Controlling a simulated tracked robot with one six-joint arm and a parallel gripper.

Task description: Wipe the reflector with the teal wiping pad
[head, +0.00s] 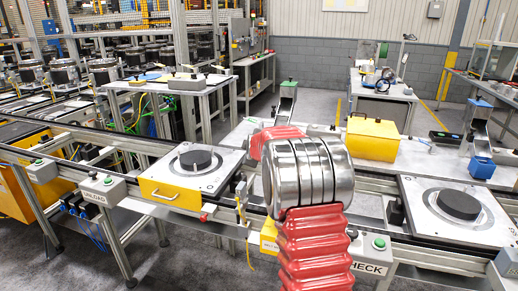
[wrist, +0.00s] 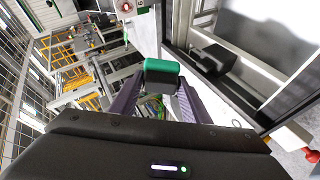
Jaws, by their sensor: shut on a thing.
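In the wrist view, my gripper (wrist: 160,88) is shut on the teal wiping pad (wrist: 162,66). The pad has a teal upper part and a dark lower part, and sits between the two purple-grey fingertips. In the head view, my arm's red bellows and metal rings fill the middle, and the gripper and pad are hidden behind them. I cannot pick out the reflector with certainty in either view. A small bracket post (head: 241,196) stands at the conveyor's front edge, left of my arm.
A yellow box (head: 372,138) stands on the table behind. In the wrist view, a rail frame (wrist: 240,62) runs close on the right, with a red knob (wrist: 292,136) at lower right.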

